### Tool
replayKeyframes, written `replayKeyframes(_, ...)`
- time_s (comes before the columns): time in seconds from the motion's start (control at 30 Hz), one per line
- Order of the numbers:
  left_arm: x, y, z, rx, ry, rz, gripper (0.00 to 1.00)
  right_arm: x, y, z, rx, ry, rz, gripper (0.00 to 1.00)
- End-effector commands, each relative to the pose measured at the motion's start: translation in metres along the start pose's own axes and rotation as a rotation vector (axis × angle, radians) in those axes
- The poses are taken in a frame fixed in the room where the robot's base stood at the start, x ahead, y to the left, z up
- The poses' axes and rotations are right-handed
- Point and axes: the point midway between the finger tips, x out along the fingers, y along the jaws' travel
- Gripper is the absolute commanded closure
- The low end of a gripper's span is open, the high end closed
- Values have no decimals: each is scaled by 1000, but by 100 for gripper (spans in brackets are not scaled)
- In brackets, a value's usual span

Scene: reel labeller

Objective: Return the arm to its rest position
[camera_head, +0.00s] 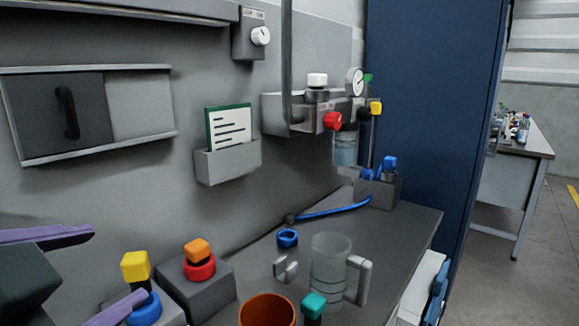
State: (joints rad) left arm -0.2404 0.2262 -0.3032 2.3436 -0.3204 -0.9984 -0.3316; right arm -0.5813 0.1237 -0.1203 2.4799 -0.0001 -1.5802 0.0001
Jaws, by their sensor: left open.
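My left gripper (119,262) reaches in from the lower left, with a dark body and two purple fingers spread apart. Nothing shows between the fingers. The lower finger passes in front of a grey block that carries a yellow cap (135,266) and a blue ring (146,308). Whether the finger touches them I cannot tell. My right gripper is out of view.
Near the gripper stand a grey block with orange knob (198,250), a clear mug (330,268), an orange-brown cup (267,311) and a teal-capped item (313,306). A document holder (228,162) and sliding-door cabinet (62,113) are on the wall.

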Motion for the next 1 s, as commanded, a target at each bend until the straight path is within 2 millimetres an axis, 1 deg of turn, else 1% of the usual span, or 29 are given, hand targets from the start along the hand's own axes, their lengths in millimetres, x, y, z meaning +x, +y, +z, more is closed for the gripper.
replayKeyframes(0.03,-14,17,28,-119,-123,86,16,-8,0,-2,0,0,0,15)
replayKeyframes(0.07,-23,29,45,-188,-198,135,16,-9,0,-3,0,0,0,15)
replayKeyframes(0.1,-37,44,65,-274,-295,195,16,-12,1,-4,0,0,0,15)
replayKeyframes(0.17,-61,66,91,-388,-436,274,16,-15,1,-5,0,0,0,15)
replayKeyframes(0.2,-79,80,106,-457,-527,321,16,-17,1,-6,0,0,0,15)
replayKeyframes(0.27,-108,98,124,-551,-663,386,16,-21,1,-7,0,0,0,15)
replayKeyframes(0.3,-129,109,134,-608,-755,426,16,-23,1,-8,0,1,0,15)
replayKeyframes(0.33,-136,91,116,-604,-741,420,16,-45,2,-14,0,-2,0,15)
replayKeyframes(0.4,-145,70,96,-596,-731,415,16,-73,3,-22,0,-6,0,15)
replayKeyframes(0.47,-154,56,82,-594,-730,415,16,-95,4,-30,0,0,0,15)
replayKeyframes(0.5,-161,46,72,-593,-730,415,16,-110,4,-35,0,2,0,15)
replayKeyframes(0.57,-171,30,57,-592,-729,415,16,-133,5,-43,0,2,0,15)
replayKeyframes(0.6,-178,19,46,-592,-729,415,16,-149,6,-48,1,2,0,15)
replayKeyframes(0.67,-189,2,29,-591,-728,415,16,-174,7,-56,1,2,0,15)
replayKeyframes(0.7,-196,-10,18,-590,-728,415,16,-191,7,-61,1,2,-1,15)
replayKeyframes(0.77,-208,-27,2,-590,-728,414,16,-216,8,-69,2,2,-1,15)
replayKeyframes(0.8,-215,-38,-10,-589,-728,414,16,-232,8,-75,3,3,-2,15)
replayKeyframes(0.87,-226,-55,-26,-589,-727,414,16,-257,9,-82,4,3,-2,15)
replayKeyframes(0.9,-233,-66,-37,-589,-727,414,16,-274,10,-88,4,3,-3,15)
replayKeyframes(0.97,-244,-82,-53,-589,-727,414,16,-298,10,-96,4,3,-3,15)
replayKeyframes(1.0,-250,-93,-63,-589,-727,414,16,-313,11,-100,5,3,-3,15)
